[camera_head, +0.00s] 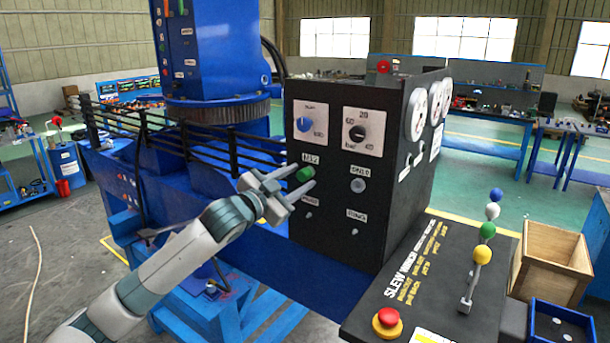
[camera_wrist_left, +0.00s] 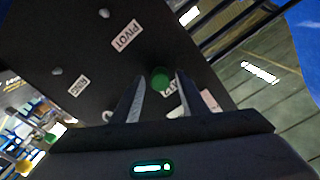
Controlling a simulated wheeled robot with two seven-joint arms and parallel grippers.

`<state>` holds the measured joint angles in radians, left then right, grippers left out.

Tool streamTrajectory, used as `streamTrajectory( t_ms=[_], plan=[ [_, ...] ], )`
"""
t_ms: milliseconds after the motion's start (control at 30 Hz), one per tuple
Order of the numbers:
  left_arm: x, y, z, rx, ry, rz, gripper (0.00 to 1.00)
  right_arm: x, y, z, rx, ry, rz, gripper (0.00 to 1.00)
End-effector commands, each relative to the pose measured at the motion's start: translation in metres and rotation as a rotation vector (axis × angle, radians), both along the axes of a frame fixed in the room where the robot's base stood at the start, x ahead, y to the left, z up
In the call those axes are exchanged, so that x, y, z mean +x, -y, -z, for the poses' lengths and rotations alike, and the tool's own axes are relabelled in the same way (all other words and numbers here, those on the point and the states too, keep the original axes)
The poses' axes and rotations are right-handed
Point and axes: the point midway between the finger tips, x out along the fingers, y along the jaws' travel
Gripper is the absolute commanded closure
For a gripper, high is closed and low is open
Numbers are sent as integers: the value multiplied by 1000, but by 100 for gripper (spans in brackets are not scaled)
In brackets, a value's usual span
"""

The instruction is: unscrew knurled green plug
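The knurled green plug (camera_head: 305,173) sits on the front face of the black control box (camera_head: 330,235), below the left dial. My left gripper (camera_head: 302,178) is in front of it, with its fingers spread to either side of the plug. In the left wrist view the plug (camera_wrist_left: 160,77) shows between the two fingertips of the left gripper (camera_wrist_left: 158,88), with gaps on both sides, so the fingers are apart from it. I cannot tell the depth between the fingertips and the panel exactly. My right gripper is not in view.
A lever console (camera_head: 425,285) with colored knobs and a red button (camera_head: 387,320) stands at the right front. A wooden crate (camera_head: 552,258) and a blue tray (camera_head: 560,328) are at far right. Black railing (camera_head: 190,145) runs left of the box.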

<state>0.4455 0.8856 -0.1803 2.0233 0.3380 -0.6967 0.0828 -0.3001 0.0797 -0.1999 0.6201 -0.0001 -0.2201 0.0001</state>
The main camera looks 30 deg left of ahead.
Motion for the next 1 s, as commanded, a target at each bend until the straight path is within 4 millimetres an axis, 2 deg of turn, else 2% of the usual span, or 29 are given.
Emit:
streamTrajectory(
  t_ms=[567,600,767,1000],
  plan=[
    [0,1,-1,-2,0,0,60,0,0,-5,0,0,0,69],
    [0,1,-1,-2,0,0,63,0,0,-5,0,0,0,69],
    [0,1,-1,-2,0,0,100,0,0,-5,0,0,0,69],
    [0,1,-2,-2,1,0,100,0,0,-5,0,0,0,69]
  ],
)
